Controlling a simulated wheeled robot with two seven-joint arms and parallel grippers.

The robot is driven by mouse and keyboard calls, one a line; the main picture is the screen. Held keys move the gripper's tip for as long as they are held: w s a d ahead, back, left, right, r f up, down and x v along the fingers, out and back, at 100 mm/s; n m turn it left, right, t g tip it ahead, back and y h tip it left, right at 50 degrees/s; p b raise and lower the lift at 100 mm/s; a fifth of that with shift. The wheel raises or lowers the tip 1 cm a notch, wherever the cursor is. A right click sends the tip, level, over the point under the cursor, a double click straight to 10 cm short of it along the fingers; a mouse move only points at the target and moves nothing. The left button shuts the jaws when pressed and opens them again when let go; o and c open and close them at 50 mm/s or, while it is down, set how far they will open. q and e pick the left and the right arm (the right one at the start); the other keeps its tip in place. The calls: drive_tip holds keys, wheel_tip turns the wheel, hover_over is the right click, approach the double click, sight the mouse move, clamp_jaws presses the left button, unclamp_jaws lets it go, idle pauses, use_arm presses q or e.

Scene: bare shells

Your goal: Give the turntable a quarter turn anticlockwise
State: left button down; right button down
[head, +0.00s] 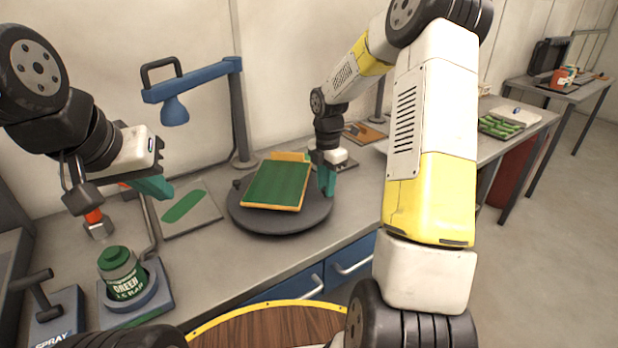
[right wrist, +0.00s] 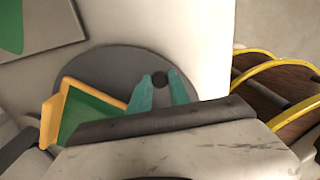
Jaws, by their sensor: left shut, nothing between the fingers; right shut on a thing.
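The turntable (head: 264,222) is a dark grey disc on the bench, and it also shows in the right wrist view (right wrist: 95,62). A green panel in an orange frame (head: 277,185) lies on it. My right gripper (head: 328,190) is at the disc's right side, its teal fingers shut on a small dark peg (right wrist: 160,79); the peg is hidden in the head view. A small dark knob (head: 236,184) shows at the disc's left edge. My left gripper (head: 155,188) is shut and empty, in the air left of the turntable.
A blue lamp arm (head: 195,82) stands behind the turntable. A plate with a green oval (head: 185,207) lies to its left. A green-labelled pot (head: 122,272) sits in a holder at front left, beside a spray stand (head: 55,318). The bench in front of the disc is clear.

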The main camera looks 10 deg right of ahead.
drive_tip(key=shift+w+d+n, duration=0.2)
drive_tip(key=shift+w+n, duration=0.8)
drive_tip(key=shift+w, duration=0.15)
drive_tip(key=shift+w+d+n, duration=0.2)
drive_tip(key=shift+w+n, duration=0.8)
drive_tip(key=shift+w, duration=0.15)
drive_tip(key=shift+w+a+n, duration=0.1)
drive_tip(key=shift+w+n, duration=0.8)
drive_tip(key=shift+w, duration=0.25)
drive_tip(key=shift+w+a+r+n, duration=0.1)
drive_tip(key=shift+w+a+n, duration=0.1)
drive_tip(key=shift+w+n, duration=0.5)
drive_tip(key=shift+w+a+n, duration=0.2)
drive_tip(key=shift+w+n, duration=0.4)
drive_tip(key=shift+w, duration=0.2)
drive_tip(key=c, duration=1.2)
unclamp_jaws()
wheel_tip(320, 180, up, 8)
